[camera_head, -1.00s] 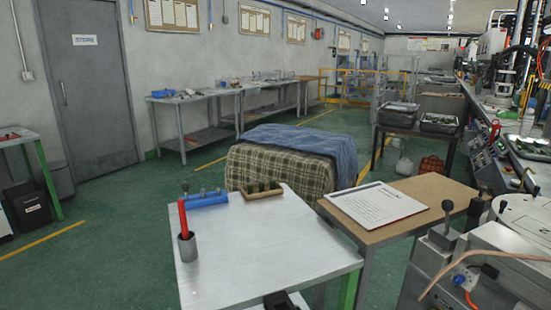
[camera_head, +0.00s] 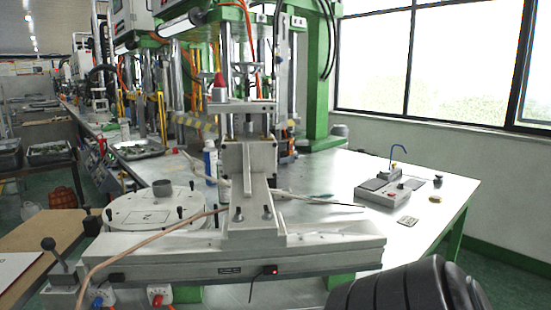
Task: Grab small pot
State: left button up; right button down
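No pot can be named with certainty in the head view. A small grey round cup-like piece (camera_head: 338,130) shows at the back of the metal worktable, by the green machine frame. A small dark round piece (camera_head: 438,180) stands near the table's right edge, with a small yellowish piece (camera_head: 435,198) just in front of it. Neither of my grippers shows. A black ribbed rounded shape fills the bottom right, perhaps part of my own arm.
The injection machine (camera_head: 250,190) with its long grey base stands in front, beside a round white plate (camera_head: 155,210). A grey control box (camera_head: 390,192) sits on the metal worktable (camera_head: 330,175). A brown table (camera_head: 30,245) is at left. Open table surface lies right of the machine.

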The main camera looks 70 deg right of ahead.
aim_at(163, 188)
jog(key=z, duration=1.45)
